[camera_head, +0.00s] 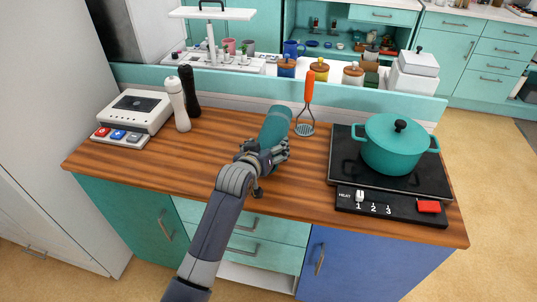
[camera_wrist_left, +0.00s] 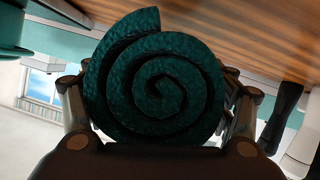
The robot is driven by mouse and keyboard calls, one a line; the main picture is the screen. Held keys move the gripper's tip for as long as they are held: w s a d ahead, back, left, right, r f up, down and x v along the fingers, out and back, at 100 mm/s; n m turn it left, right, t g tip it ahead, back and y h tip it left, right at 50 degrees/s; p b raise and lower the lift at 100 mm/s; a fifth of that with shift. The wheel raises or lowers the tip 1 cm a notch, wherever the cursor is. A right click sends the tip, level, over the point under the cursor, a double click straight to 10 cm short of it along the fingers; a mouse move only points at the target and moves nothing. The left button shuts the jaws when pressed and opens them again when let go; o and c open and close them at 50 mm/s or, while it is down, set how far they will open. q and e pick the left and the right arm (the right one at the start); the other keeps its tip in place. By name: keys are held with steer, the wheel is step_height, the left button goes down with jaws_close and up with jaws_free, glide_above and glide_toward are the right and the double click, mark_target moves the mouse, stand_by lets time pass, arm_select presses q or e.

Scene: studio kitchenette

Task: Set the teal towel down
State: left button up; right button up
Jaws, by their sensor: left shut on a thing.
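The teal towel (camera_head: 275,124) is rolled up and held out over the middle of the wooden counter (camera_head: 225,130). My left gripper (camera_head: 264,155) is shut on its near end. In the left wrist view, the spiral end of the towel (camera_wrist_left: 158,82) fills the space between the two fingers. I cannot tell whether the towel touches the counter. My right gripper is in neither view.
A teal pot (camera_head: 393,145) sits on the black hob (camera_head: 345,165) at right. An orange-handled masher (camera_head: 308,100) stands just right of the towel. White (camera_head: 178,105) and black (camera_head: 189,90) mills and a button device (camera_head: 133,112) stand at left. The front middle counter is clear.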

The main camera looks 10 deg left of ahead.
arm_select(q)
steer(key=shift+w+d, duration=0.1)
steer(key=shift+w, duration=0.15)
steer(key=shift+f, duration=1.7)
steer(key=shift+f, duration=0.2)
steer(key=o, duration=1.2)
steer(key=shift+s, duration=0.1)
steer(key=shift+o, duration=0.2)
